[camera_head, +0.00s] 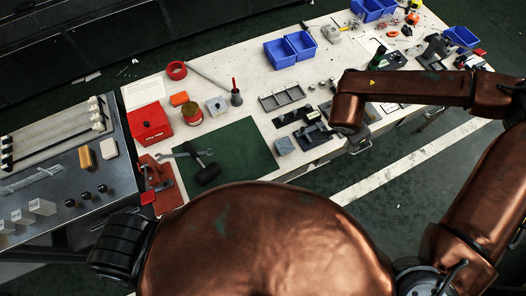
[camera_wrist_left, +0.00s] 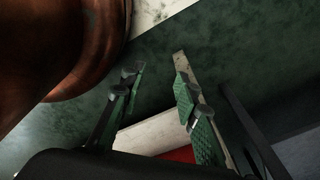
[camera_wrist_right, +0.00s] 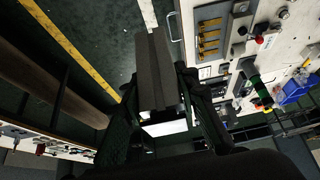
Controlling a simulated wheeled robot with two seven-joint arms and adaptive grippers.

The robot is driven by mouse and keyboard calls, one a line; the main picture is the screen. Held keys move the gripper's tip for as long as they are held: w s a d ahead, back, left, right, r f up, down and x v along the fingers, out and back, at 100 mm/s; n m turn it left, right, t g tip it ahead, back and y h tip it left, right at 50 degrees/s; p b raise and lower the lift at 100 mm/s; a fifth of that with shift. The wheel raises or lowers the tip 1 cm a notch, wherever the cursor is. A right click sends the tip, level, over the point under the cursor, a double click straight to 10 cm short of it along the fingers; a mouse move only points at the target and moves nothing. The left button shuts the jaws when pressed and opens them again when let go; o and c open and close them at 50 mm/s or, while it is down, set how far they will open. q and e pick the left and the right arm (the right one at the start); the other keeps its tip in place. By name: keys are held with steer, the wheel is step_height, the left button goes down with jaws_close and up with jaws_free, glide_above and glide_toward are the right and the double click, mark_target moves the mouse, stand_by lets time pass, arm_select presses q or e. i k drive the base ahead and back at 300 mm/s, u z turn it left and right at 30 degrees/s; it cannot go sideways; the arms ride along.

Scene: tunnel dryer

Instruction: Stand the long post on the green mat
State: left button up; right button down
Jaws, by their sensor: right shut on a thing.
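The green mat (camera_head: 250,142) lies on the white bench in the head view. A hammer (camera_head: 204,170) with a black head and a wrench (camera_head: 178,155) lie on its left part. In the right wrist view, my right gripper (camera_wrist_right: 158,88) is shut on a long dark grey square-edged bar, seemingly the long post (camera_wrist_right: 153,62). Its far end sticks out past the fingers. In the head view, my right arm hides the post and most of that gripper, right of the mat. My left gripper (camera_wrist_left: 158,85) is open and empty, its green pads apart, away from the mat.
Blue bins (camera_head: 290,50) stand behind. The mat's right part is bare.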

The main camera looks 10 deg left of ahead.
mark_target(229, 169)
steer(key=z, duration=0.75)
steer(key=k, duration=2.3)
steer(key=u, duration=0.85)
steer(key=i, duration=1.7)
steer(key=u, duration=0.05)
